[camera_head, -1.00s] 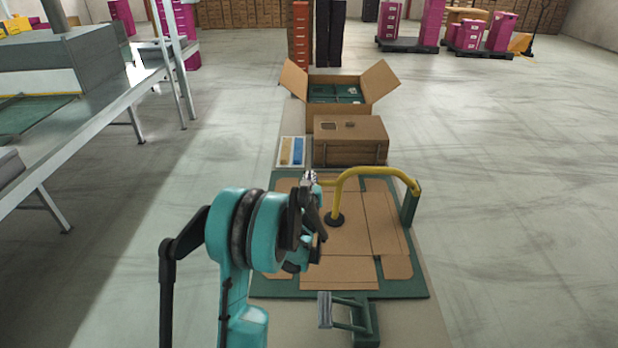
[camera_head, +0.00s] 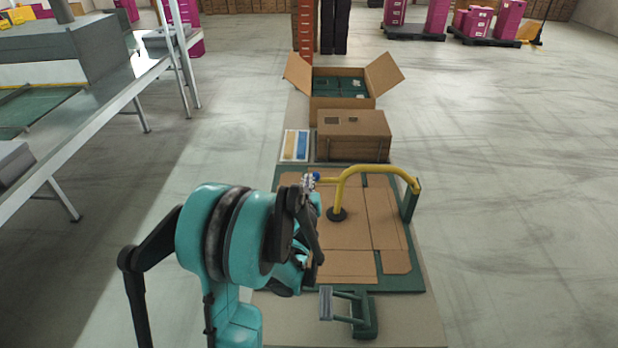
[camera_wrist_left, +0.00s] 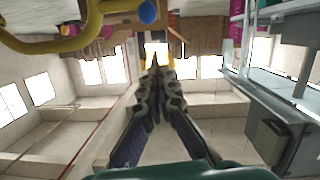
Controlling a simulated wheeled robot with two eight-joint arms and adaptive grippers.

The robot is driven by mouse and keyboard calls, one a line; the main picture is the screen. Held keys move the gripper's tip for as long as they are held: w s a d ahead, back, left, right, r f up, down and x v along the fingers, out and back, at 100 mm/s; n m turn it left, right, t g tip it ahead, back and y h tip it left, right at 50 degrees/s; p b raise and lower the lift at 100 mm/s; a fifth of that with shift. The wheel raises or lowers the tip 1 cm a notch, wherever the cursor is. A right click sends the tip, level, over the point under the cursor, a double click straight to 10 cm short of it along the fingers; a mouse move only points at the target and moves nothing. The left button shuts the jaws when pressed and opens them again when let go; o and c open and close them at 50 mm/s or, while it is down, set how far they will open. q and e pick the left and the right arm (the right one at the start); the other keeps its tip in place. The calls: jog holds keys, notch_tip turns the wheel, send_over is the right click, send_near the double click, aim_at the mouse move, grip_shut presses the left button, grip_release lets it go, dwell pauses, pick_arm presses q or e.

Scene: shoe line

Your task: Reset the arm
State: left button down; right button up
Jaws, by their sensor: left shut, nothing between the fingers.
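My left arm comes in from the lower left in the head view, over the left side of the green mat. A blue knob (camera_head: 316,177) shows close to the fingertips; in the wrist view the blue knob (camera_wrist_left: 147,12) is at the top edge. My right gripper is in neither view.
A flat cardboard blank (camera_head: 345,245) lies on the green mat (camera_head: 400,284). The yellow tube (camera_head: 385,168) arches over it. Behind are a closed carton (camera_head: 353,150), an open carton (camera_head: 340,103) and a blue-and-tan tray (camera_head: 295,145). A metal table (camera_head: 110,98) stands left, with free floor between.

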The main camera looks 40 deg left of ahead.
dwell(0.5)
pick_arm(q)
jog(key=s+d+f+m+g+h, duration=0.1)
jog(key=s+d+m+g+h, duration=0.5)
jog(key=s+d, duration=1.7)
jog(key=d+m+h, duration=0.2)
jog(key=d, duration=0.1)
jog(key=shift+g, duration=0.4)
